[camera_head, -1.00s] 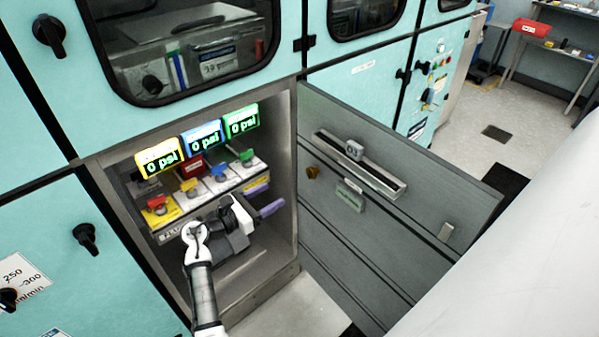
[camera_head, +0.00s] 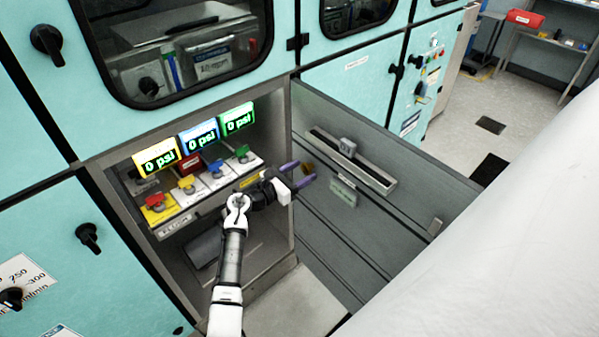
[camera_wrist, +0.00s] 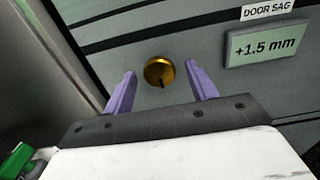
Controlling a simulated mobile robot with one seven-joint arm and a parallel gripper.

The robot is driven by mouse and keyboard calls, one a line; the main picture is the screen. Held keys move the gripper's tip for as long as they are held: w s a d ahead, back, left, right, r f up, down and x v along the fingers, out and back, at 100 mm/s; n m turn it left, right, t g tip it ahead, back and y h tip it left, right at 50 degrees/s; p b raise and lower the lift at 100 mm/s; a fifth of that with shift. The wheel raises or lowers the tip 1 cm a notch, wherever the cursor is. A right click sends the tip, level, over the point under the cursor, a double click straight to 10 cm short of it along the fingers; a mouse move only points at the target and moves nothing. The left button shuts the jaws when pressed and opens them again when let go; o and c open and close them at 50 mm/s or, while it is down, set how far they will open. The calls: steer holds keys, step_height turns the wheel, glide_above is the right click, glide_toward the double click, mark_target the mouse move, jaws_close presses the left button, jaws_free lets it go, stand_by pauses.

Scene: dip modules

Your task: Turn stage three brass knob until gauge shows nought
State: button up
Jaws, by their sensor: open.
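The brass knob (camera_wrist: 159,72) is on the inner face of the grey open door, round with a dark pointer mark aimed downward. In the wrist view it sits between and beyond my open gripper (camera_wrist: 161,84), whose purple fingers stand either side in the picture; they appear apart from it. In the head view my gripper (camera_head: 302,174) is close to the door, and the knob is mostly hidden beside the fingers. A gauge label (camera_wrist: 276,43) right of the knob reads "+1.5 mm", under a "DOOR SAG" tag (camera_wrist: 268,10). It also shows in the head view (camera_head: 343,192).
Yellow, blue and green displays (camera_head: 237,119) inside the cabinet each read 0 psi. Red, yellow, blue and green knobs (camera_head: 158,202) sit below them. The open door (camera_head: 430,200) bounds the right side. A slotted rail (camera_head: 365,170) crosses the door.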

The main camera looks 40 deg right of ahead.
steer(key=c, duration=1)
